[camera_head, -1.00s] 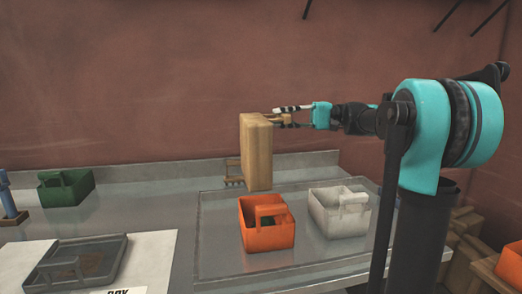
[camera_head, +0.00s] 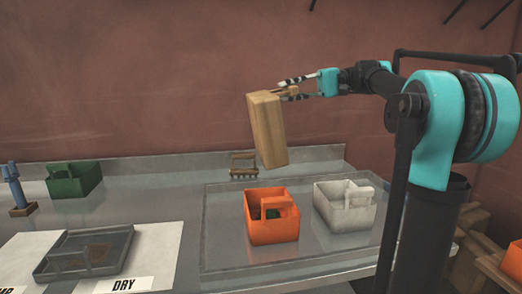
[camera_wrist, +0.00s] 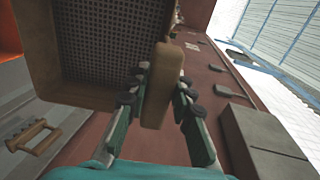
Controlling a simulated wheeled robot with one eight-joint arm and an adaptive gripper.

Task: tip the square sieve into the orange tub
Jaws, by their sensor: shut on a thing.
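My gripper (camera_head: 292,88) is shut on the handle of the square wooden sieve (camera_head: 267,132) and holds it in the air. In the head view the sieve stands on edge, tilted, with its lower end to the right. It is above and apart from the orange tub (camera_head: 272,232), which sits on the tray with its handle up. Something dark shows inside the tub; I cannot tell what. In the wrist view my gripper (camera_wrist: 162,84) has its fingers on both sides of the handle, and the sieve's dark mesh (camera_wrist: 105,40) looks bare. An orange edge shows at upper left.
A white tub (camera_head: 345,212) stands right of the orange one on the metal tray (camera_head: 225,255). A green tub (camera_head: 73,180), a blue-handled tool (camera_head: 17,190), a grey pan (camera_head: 90,252) and a "DRY" label (camera_head: 123,284) are at left. A wooden brush-like tool (camera_head: 243,165) lies behind.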

